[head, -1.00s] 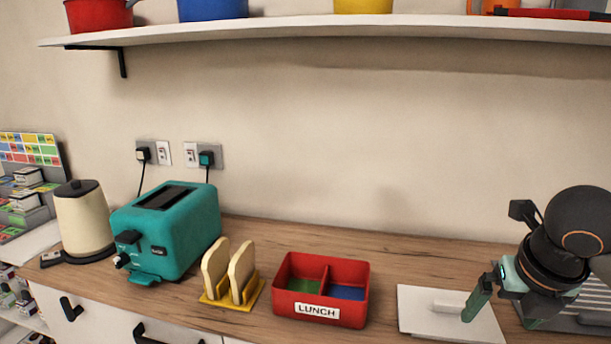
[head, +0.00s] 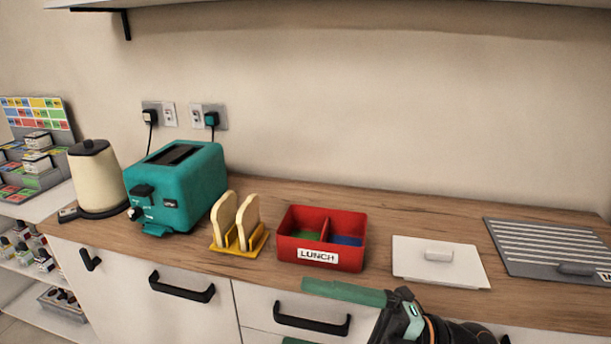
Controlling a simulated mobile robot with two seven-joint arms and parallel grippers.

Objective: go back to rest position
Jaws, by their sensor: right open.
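My right gripper (head: 296,313) is at the bottom of the head view, in front of the counter's drawers and below the lunch box. Its green fingers point left and are spread apart, with nothing seen between them. The lower finger is mostly cut off by the frame edge. My left gripper is not in view. The red lunch box (head: 318,257) stands open on the counter, with green and blue compartment floors. Two bread slices (head: 234,220) stand in a yellow rack (head: 240,247) to its left.
A teal toaster (head: 178,187) and a cream kettle (head: 98,180) stand at the left of the wooden counter (head: 400,213). A white lid (head: 440,266) and a grey ridged board (head: 550,250) lie at the right. A shelf (head: 350,8) runs above.

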